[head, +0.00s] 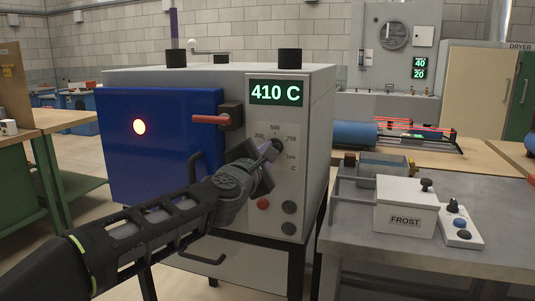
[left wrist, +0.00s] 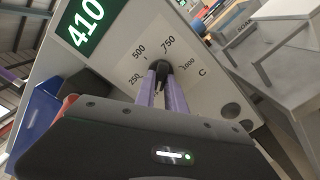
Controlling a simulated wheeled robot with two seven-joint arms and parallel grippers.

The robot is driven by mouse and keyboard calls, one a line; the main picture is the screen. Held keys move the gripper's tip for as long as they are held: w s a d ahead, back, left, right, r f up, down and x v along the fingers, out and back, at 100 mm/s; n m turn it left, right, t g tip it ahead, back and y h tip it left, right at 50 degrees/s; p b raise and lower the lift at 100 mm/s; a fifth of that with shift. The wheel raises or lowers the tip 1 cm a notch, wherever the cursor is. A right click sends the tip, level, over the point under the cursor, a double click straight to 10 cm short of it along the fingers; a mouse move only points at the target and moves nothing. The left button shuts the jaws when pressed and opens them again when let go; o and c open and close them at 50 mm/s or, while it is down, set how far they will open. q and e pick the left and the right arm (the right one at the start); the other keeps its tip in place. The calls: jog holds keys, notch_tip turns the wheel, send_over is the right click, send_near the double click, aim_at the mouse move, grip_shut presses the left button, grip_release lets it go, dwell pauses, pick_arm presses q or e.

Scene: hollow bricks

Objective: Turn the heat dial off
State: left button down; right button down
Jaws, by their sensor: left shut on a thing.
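The heat dial (left wrist: 162,66) is a small dark knob on the furnace's pale front panel. A printed scale with 250, 500, 750 and 1000 surrounds it. My left gripper (left wrist: 160,86) has purple fingers, shut on the dial from either side. In the head view my left gripper (head: 269,150) reaches the panel below the display, and its fingers partly cover the dial. The dial's pointer is hard to make out. The green display (head: 276,94) reads 410 C. My right gripper is not in view.
The furnace's blue door (head: 160,125) has a red handle (head: 212,119) and a round glowing window. A red button (head: 262,204) and dark knobs sit low on the panel. A FROST box (head: 405,205) and a small control box (head: 458,228) stand on the grey bench at right.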

pick_arm(q)
jog(key=c, duration=1.4)
grip_release()
jog(key=b+v, duration=0.1)
jog(key=v, duration=0.6)
jog(key=shift+s, duration=0.3)
jog(key=shift+a, duration=0.1)
